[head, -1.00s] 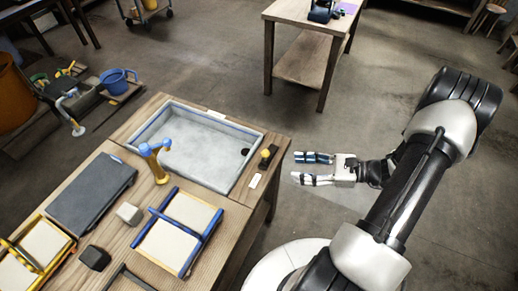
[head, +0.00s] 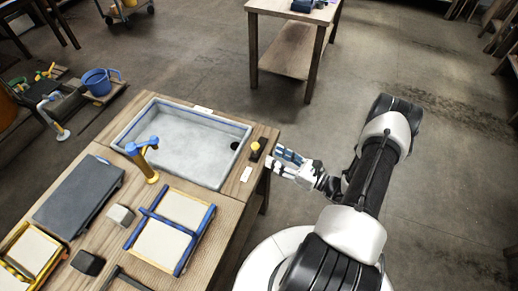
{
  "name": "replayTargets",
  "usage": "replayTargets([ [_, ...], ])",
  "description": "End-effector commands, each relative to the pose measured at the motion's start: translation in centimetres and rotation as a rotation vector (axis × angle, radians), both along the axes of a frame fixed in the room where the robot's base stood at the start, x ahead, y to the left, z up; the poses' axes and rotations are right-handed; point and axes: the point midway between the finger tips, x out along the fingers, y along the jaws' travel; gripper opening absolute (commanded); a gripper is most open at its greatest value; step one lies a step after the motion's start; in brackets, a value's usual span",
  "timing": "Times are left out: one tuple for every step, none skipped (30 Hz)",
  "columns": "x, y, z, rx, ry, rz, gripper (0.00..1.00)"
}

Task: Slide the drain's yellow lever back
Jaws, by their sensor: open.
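The drain's yellow lever (head: 255,146) is a small yellow knob on a dark base, on the wooden bench top just right of the grey basin (head: 185,150). The dark round drain hole (head: 234,146) is in the basin floor near its right wall. My gripper (head: 277,161) is open and empty, just right of the lever at the bench's right edge, fingers pointing left. A small gap seems to lie between the fingertips and the lever; contact cannot be told. The gripper's fingers partly overlap each other in this view.
A yellow tap with a blue handle (head: 143,158) stands at the basin's front left. A blue-framed mould (head: 168,232), a dark slab (head: 77,195) and small blocks lie on the bench. A pale label (head: 246,174) lies below the lever. Another table (head: 295,45) stands behind; floor is free at right.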

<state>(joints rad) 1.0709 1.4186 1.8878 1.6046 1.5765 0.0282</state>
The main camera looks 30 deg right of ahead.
Motion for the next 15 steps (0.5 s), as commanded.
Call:
replayTargets([
  [1.1,0.7,-0.1,-0.001,-0.001,0.007,0.46],
  [1.6,1.0,-0.1,0.0,0.0,0.007,0.46],
  [2.4,1.4,-0.1,0.0,0.0,0.007,0.46],
  [2.9,1.6,-0.1,-0.001,-0.001,0.006,0.46],
  [3.4,1.9,-0.1,-0.001,-0.001,0.006,0.46],
  [4.1,2.2,-0.1,-0.001,-0.001,0.006,0.46],
  [4.5,2.4,-0.1,-0.002,-0.001,0.005,0.46],
  [4.9,2.6,-0.1,-0.002,-0.001,0.005,0.46],
  [5.4,2.8,-0.1,-0.002,-0.001,0.004,0.46],
  [5.7,3.0,-0.1,-0.001,0.0,0.004,0.46],
  [6.0,3.1,-0.1,-0.001,0.0,0.004,0.46],
  [6.4,3.3,-0.1,0.0,0.0,0.003,0.46],
  [6.5,3.3,-0.1,0.0,0.001,0.002,0.46],
  [6.7,3.4,0.0,0.0,0.0,0.002,0.46],
  [6.8,3.5,0.0,0.0,0.0,0.002,0.46],
])
